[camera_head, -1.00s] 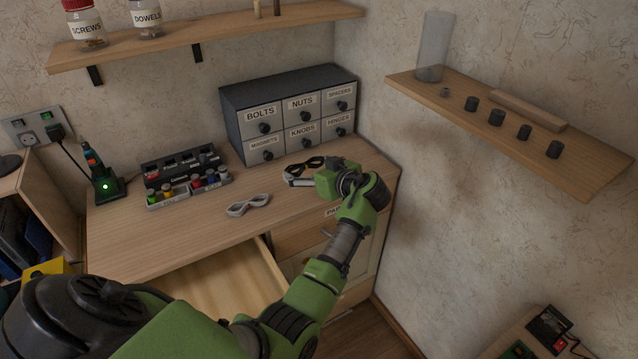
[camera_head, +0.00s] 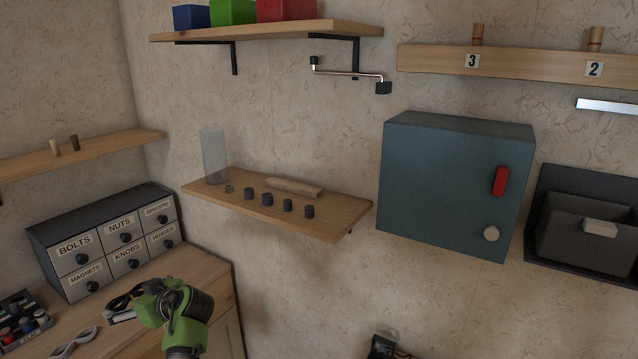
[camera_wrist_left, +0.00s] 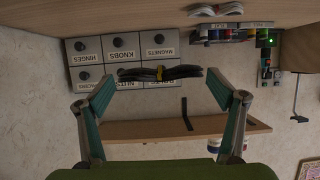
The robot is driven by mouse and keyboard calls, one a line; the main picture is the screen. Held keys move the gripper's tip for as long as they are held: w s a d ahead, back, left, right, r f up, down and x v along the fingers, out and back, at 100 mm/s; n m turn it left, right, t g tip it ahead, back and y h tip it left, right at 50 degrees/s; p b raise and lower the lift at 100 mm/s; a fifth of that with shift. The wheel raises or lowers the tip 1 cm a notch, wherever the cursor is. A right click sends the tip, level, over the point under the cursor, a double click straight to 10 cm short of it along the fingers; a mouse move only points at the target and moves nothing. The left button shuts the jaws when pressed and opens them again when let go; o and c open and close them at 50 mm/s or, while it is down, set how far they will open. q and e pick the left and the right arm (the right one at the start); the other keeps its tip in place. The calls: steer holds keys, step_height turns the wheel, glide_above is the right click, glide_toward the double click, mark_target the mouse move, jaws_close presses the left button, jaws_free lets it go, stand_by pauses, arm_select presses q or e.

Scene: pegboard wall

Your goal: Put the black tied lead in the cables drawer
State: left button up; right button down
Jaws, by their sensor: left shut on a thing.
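The black tied lead (camera_head: 124,299) is at the tip of my left gripper (camera_head: 122,314), over the wooden desk top in front of the small labelled drawers. In the left wrist view, which is upside down, the lead (camera_wrist_left: 160,74) with its yellow tie spans the gap between the two fingertips of my left gripper (camera_wrist_left: 160,76). The gripper is shut on it. I cannot tell whether the lead touches the desk. The cables drawer is not visible now. My right gripper is not in view.
A pale tied lead (camera_head: 75,342) lies on the desk left of my gripper. The small drawer unit (camera_head: 105,240) stands behind. A wall shelf (camera_head: 338,222) with a glass cylinder (camera_head: 214,155) and knobs, and a teal cabinet (camera_head: 445,190), are to the right.

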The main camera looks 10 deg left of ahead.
arm_select(q)
steer(key=s+d+f+m+t+h, duration=0.5)
steer(key=d+f+m+t+h, duration=0.2)
steer(key=d+f+m, duration=0.15)
steer(key=s+d+r+m+g+h, duration=0.2)
steer(key=s+d+r+m+h, duration=0.5)
steer(key=d, duration=0.4)
steer(key=s+d+r+m+g+h, duration=0.2)
steer(key=s+d+r+m+h, duration=0.5)
steer(key=s+d+m+h, duration=0.1)
steer(key=s+d+h, duration=0.1)
steer(key=s+d, duration=0.1)
steer(key=d, duration=0.1)
steer(key=shift+s+d+r+m+g, duration=0.15)
steer(key=shift+d+r+m+g, duration=0.15)
steer(key=shift+r+m+g, duration=0.1)
steer(key=shift+r, duration=0.15)
